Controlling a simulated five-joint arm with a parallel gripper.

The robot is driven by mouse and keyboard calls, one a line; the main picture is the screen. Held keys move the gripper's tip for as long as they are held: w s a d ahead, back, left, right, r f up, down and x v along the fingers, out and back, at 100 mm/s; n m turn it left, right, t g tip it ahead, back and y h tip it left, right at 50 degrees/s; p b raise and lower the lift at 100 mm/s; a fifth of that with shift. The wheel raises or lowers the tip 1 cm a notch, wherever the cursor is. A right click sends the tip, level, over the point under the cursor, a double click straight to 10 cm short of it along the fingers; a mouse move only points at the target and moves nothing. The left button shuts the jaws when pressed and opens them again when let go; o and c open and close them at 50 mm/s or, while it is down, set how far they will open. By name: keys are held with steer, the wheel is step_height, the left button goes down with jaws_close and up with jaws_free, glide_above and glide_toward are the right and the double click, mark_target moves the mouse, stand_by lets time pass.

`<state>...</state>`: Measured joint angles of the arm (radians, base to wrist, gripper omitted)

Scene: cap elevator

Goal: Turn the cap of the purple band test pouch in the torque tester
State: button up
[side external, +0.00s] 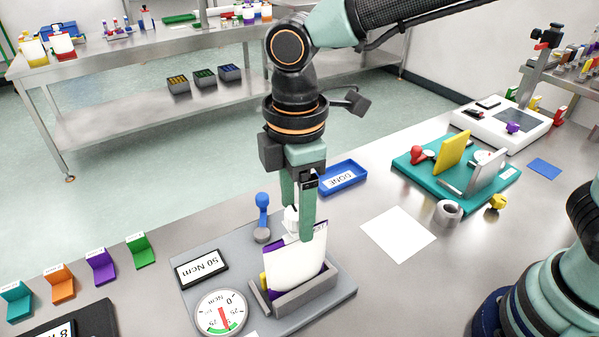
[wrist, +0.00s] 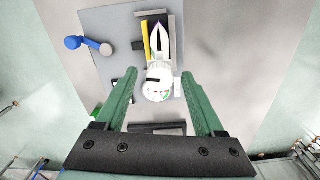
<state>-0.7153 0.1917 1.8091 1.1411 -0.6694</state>
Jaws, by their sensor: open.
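The pouch (side external: 292,268) is white with purple edges and stands upright in the grey holder (side external: 307,294) of the torque tester. Its white cap (side external: 291,217) is on top. My gripper (side external: 298,222) points down, fingers apart on either side of the cap in the side view; no contact is clear. In the wrist view the open fingers (wrist: 158,75) frame white round shapes, where cap and gauge are hard to tell apart. The pouch (wrist: 158,40) is above them there. The tester's dial gauge (side external: 221,313) has a red needle and green arc.
A "50 Ncm" sign (side external: 202,268) and a blue-knobbed lever (side external: 262,215) are on the tester plate. A blue DONE tray (side external: 342,177) lies behind. A white sheet (side external: 398,234) and teal fixture (side external: 425,180) are to the right. Coloured stands (side external: 102,266) are at left.

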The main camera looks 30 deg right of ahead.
mark_target(297, 212)
step_height(297, 212, up, 12)
stand_by(0.5)
steer(key=d+f+m+t, duration=0.2)
steer(key=d+m, duration=0.6)
steer(key=d, duration=0.5)
steer(key=s+d+f+m+t, duration=0.1)
steer(key=d+f+m+t, duration=0.2)
steer(key=d+m, duration=0.4)
steer(key=d+f, duration=0.1)
steer(key=d, duration=0.5)
steer(key=shift+s+f+m+t, duration=0.25)
steer(key=shift+m+t, duration=0.05)
steer(key=shift+m, duration=0.1)
